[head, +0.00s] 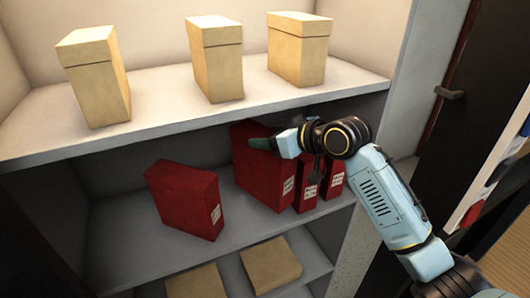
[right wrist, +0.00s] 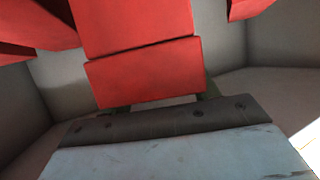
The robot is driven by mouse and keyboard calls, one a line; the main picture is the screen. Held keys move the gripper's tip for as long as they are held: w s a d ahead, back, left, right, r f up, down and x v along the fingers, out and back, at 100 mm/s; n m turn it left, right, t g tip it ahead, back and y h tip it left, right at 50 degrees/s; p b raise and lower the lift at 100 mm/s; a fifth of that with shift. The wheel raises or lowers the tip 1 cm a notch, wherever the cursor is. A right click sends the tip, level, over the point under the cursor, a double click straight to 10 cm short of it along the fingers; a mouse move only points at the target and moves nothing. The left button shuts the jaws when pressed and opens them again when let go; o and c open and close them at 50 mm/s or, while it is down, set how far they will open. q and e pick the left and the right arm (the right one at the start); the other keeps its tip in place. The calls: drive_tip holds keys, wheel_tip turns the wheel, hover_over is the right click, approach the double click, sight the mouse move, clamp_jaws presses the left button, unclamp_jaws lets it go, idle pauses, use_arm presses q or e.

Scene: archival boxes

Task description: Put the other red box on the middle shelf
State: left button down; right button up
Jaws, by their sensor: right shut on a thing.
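My right gripper (head: 268,142) reaches in from the right, under the top shelf. It is shut on the upper part of a large red box (head: 258,178), which is upright on or just above the middle shelf (head: 240,232); I cannot tell whether it touches the shelf. The held box fills the middle of the right wrist view (right wrist: 140,75). Another red box (head: 180,198) stands apart to the left on the same shelf. Two more red boxes, one (head: 306,190) beside the held box and one (head: 334,180) farther right, are partly hidden by my arm. My left gripper is not in view.
Three beige boxes (head: 95,78) (head: 216,62) (head: 298,52) stand on the top shelf (head: 170,108), whose edge is close above my wrist. Tan boxes (head: 270,265) sit on the lower shelf. A gap separates the left red box from the held one.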

drive_tip(key=shift+w+a+r, duration=0.1)
drive_tip(key=shift+w+a, duration=0.2)
drive_tip(key=shift+w, duration=0.35)
drive_tip(key=shift+w+a+r, duration=0.1)
drive_tip(key=shift+w+a, duration=0.15)
drive_tip(key=shift+w, duration=0.4)
wheel_tip(320, 180, down, 7)
drive_tip(key=shift+w+f+p, duration=0.1)
drive_tip(key=shift+p, duration=0.4)
drive_tip(key=shift+f, duration=0.15)
drive_tip(key=o, duration=1.7)
drive_tip(key=shift+f, duration=0.1)
drive_tip(key=shift+c, duration=0.2)
